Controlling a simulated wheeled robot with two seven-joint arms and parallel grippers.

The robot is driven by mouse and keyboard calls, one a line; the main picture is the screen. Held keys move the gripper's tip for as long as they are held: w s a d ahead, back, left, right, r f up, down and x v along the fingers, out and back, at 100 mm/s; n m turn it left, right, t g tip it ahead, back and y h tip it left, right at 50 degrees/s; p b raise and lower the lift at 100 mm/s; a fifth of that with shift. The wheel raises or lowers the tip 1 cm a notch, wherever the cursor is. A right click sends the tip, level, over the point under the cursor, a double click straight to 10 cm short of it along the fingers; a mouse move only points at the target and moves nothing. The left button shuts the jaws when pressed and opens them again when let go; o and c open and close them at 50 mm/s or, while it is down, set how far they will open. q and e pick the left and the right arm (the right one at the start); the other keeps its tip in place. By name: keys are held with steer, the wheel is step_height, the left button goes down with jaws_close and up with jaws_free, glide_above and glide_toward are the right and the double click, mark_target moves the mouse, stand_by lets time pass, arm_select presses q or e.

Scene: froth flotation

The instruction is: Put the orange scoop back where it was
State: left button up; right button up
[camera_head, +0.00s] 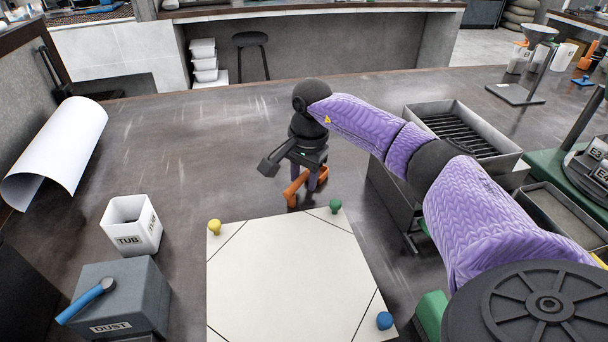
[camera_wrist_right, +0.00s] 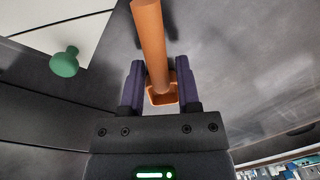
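The orange scoop (camera_head: 292,190) is under my right gripper (camera_head: 311,178), at or just above the table behind the white board; I cannot tell whether it touches the table. In the right wrist view the orange scoop (camera_wrist_right: 151,40) has its handle running up and away from its small square bowl. The purple fingers of my right gripper (camera_wrist_right: 161,88) close on both sides of the bowl, with no clear gap. Parts of the scoop are hidden behind the gripper in the head view. My left gripper is not in view.
A white board (camera_head: 285,275) has a yellow knob (camera_head: 214,226), a green knob (camera_head: 335,206) and a blue knob (camera_head: 385,320). A metal tank (camera_head: 463,130) stands right.

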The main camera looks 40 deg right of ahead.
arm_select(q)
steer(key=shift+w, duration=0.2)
arm_select(e)
steer(key=shift+o, duration=0.7)
steer(key=shift+r, duration=0.15)
arm_select(q)
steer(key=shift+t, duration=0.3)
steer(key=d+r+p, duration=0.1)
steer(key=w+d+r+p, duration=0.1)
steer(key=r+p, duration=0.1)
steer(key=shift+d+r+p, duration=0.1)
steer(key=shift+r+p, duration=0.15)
steer(key=shift+p, duration=0.05)
arm_select(e)
step_height(320, 180, up, 12)
steer(key=shift+s+d, duration=0.15)
steer(key=shift+s, duration=0.3)
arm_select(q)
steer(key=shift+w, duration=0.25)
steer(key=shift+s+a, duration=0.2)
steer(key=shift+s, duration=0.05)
